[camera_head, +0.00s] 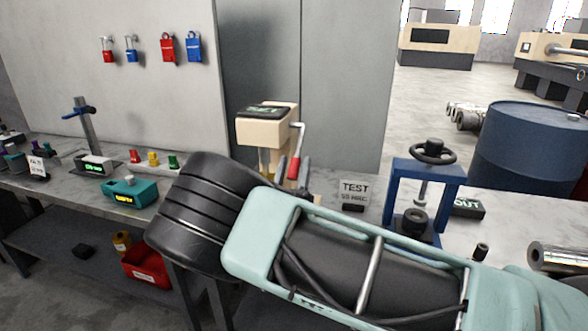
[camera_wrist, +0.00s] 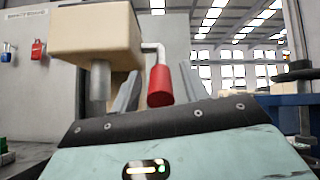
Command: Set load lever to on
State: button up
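The load lever is a bent silver rod with a red grip (camera_head: 294,167) that hangs down on the right side of a cream bench tester (camera_head: 262,131). In the wrist view the red grip (camera_wrist: 160,86) shows between my two grey fingers, below the silver bend. My gripper (camera_wrist: 160,72) is open, with one finger on each side of the grip. A small gap shows on both sides; I cannot tell how deep the grip sits between the fingers. In the head view my gripper (camera_head: 300,176) is largely hidden behind my wrist.
A blue press frame (camera_head: 398,190) with a black handwheel stands right of the tester. A TEST sign (camera_head: 354,190) sits between them. A teal box (camera_head: 130,190) and coloured knobs stand on the bench at left. A blue barrel (camera_head: 530,145) is at right. A grey cabinet (camera_head: 345,80) stands behind.

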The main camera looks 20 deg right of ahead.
jog(key=b+v, duration=0.4)
jog(key=v, duration=1.3)
jog(key=shift+s, duration=0.2)
jog(key=shift+a+f, duration=0.1)
